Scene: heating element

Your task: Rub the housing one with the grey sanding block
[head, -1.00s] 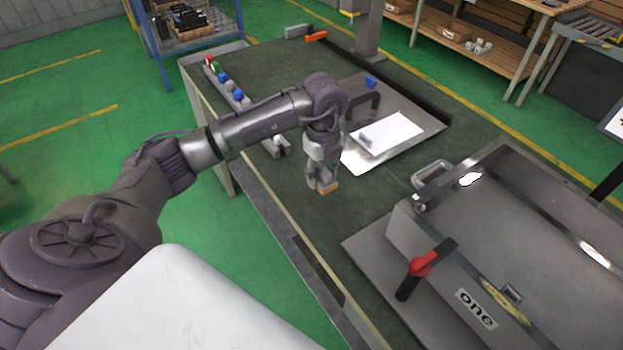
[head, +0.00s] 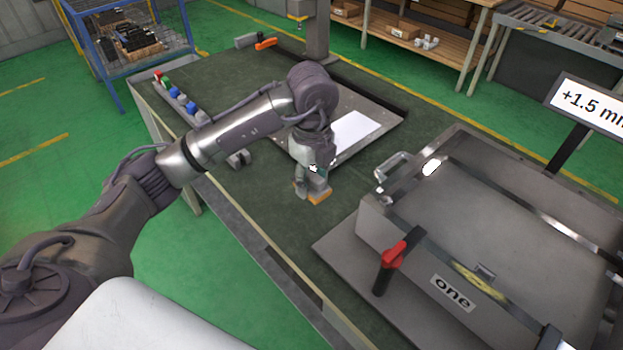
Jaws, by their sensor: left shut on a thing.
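The housing one (head: 385,222) is a large grey metal box with a label reading "one" on its near side. It stands at the right of the head view, with a grey handle at its far left corner and a red-and-black lever on its side. My left gripper (head: 312,186) is shut on a small block, apparently the grey sanding block (head: 317,194), with an orange lower edge. The fingers hide part of the block. It is held over the dark bench top, left of the housing and apart from it. My right gripper is not in view.
A tray with a white sheet (head: 356,129) lies behind my left gripper. A strip with coloured knobs (head: 176,95) is at the bench's left edge. A sign reading "+1.5 m…" (head: 590,105) stands behind the housing. Dark bench top (head: 255,210) left of the gripper is clear.

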